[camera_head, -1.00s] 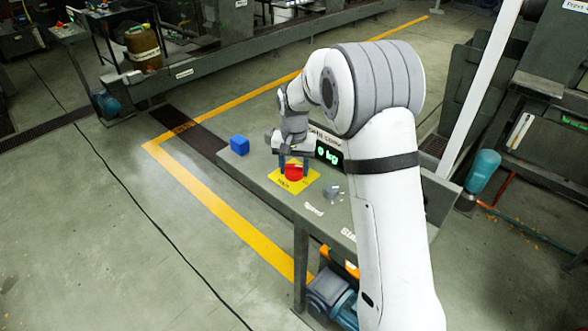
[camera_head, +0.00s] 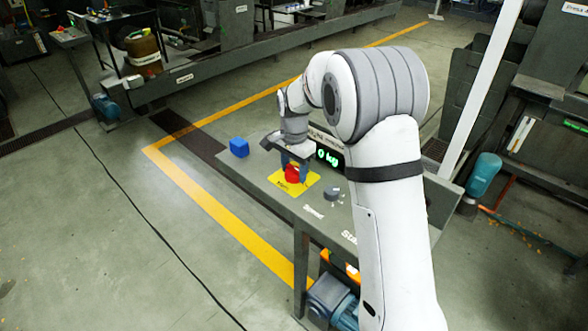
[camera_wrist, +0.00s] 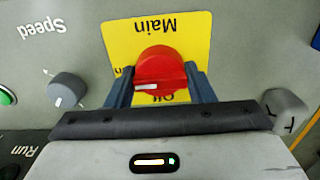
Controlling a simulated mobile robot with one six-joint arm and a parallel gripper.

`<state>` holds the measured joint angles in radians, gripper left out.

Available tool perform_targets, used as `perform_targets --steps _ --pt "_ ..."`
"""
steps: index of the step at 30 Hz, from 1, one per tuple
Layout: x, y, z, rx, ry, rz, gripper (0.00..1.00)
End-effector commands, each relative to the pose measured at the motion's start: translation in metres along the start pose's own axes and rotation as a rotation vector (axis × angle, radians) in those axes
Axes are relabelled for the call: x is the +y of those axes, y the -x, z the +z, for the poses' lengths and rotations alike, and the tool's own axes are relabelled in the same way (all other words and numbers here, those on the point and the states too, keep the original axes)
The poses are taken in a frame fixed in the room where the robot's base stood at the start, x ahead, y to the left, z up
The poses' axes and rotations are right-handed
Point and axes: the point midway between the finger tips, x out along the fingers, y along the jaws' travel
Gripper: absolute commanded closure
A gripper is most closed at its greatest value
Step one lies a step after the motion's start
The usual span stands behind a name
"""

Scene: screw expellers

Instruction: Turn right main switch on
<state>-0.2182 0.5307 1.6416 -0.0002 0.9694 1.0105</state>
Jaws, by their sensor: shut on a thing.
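The right main switch is a red rotary knob (camera_head: 292,174) on a yellow plate (camera_head: 284,186) on the grey control table. In the wrist view the red knob (camera_wrist: 160,66) has a white mark at its lower left. The yellow plate (camera_wrist: 118,38) reads "Main" upside down, with "Off" partly hidden below the knob and another label mostly hidden at left. My gripper (camera_head: 292,171) points down over the plate. Its two dark blue fingers, also in the wrist view (camera_wrist: 160,88), are shut on the knob from both sides.
A grey speed knob (camera_wrist: 68,90) sits beside the plate, with a green button (camera_wrist: 6,95) at the left edge. A blue cube (camera_head: 239,147) stands at the table's far left corner. Floor left of the table is clear.

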Motion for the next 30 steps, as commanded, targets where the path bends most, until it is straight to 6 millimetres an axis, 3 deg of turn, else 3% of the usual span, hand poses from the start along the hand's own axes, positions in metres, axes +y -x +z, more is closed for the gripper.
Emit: perform_targets --steps 12,13,18,21,30 --pt "-0.0004 0.0006 0.0000 0.000 -0.008 -0.002 0.74" --pt "-0.0004 0.0006 0.0000 0.000 -0.008 -0.002 0.50" --pt "-0.0004 0.0005 0.0003 0.000 -0.006 -0.001 0.36" --pt "-0.0003 0.0004 0.0003 0.000 -0.005 -0.001 0.30" --pt "-0.0005 0.0064 0.0001 0.001 -0.005 -0.002 0.30"
